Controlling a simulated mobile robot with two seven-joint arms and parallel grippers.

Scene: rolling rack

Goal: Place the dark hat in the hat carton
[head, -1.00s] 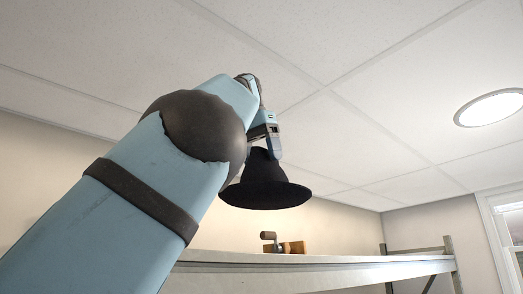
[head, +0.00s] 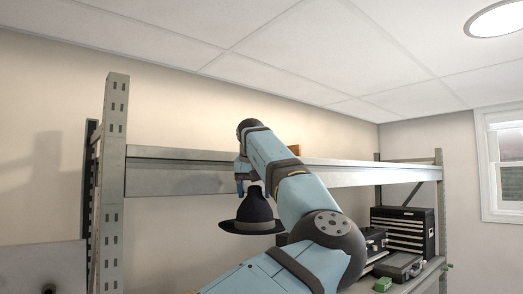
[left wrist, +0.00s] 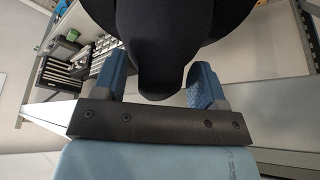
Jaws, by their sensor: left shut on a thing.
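The dark hat (head: 254,212) hangs brim down from my left gripper (head: 250,187) in the head view, in front of the metal rack and below its upper beam. The gripper is shut on the hat's crown. In the left wrist view the hat (left wrist: 165,40) fills the top middle, between the two blue fingers of the left gripper (left wrist: 155,85). The hat carton cannot be made out in either view. My right gripper is not in view.
The metal rack's upper beam (head: 190,172) and left post (head: 114,150) stand close to the arm. A black tool chest (head: 403,232), an open case (head: 400,266) and a small green item (head: 382,284) are on a lower shelf at right.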

